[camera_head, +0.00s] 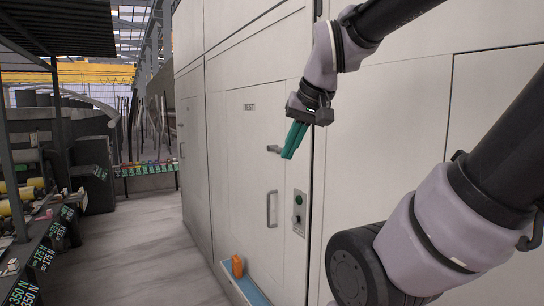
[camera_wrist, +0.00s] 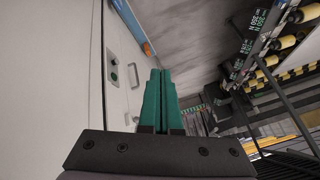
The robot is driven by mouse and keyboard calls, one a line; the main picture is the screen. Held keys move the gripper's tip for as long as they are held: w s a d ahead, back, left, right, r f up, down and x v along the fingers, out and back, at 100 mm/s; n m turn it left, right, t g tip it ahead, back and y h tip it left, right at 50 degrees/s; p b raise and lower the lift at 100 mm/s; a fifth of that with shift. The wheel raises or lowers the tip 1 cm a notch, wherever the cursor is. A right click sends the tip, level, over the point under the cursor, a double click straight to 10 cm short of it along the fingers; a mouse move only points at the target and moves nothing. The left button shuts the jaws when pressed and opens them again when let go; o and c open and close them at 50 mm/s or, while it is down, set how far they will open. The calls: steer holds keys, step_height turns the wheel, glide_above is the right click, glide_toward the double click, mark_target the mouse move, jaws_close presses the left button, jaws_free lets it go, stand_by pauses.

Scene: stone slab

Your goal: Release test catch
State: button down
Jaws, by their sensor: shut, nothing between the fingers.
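A pale door (camera_head: 245,135) marked TEST (camera_head: 250,106) is set in the large white cabinet and looks closed. A small grey lever-like catch (camera_head: 273,149) sticks out near its right edge. My gripper (camera_head: 288,155) has green fingers, shut with nothing between them. In the head view its fingertips are just right of the catch; whether they touch it I cannot tell. The shut fingers also show in the wrist view (camera_wrist: 161,72), where I cannot make out the catch. A vertical bar handle (camera_head: 271,208) sits lower on the door; it also shows in the wrist view (camera_wrist: 134,76).
A control plate (camera_head: 299,212) with a green button is right of the door. An orange item (camera_head: 237,265) stands on a blue-topped ledge (camera_head: 250,289) at the cabinet's foot. A rack with labelled parts (camera_head: 45,255) is at left. The floor (camera_head: 150,250) between is clear.

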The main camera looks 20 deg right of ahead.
steer(key=w+d+f+n+g+h, duration=0.1)
steer(key=w+d+n+g+h, duration=0.15)
steer(key=w, duration=0.35)
steer(key=w+d+f+n+g+h, duration=0.1)
steer(key=w+d+n+h, duration=0.1)
steer(key=w+n, duration=0.3)
steer(key=w+a+f+n+t+h, duration=0.1)
steer(key=w+n, duration=0.3)
steer(key=w, duration=0.5)
steer(key=w+a+f+n+t+h, duration=0.1)
steer(key=w+f+n+h, duration=0.2)
steer(key=w, duration=0.5)
steer(key=w+a+f+n+t+h, duration=0.1)
steer(key=w+n+h, duration=0.3)
steer(key=w, duration=0.5)
steer(key=shift+w+a+f+n, duration=0.15)
steer(key=shift+w+f+n, duration=0.2)
steer(key=shift+f+n, duration=0.15)
steer(key=shift+f+h, duration=0.1)
steer(key=shift+h, duration=0.15)
steer(key=w+d, duration=0.2)
steer(key=d, duration=0.7)
steer(key=shift+w+f, duration=0.15)
steer(key=shift+f, duration=0.3)
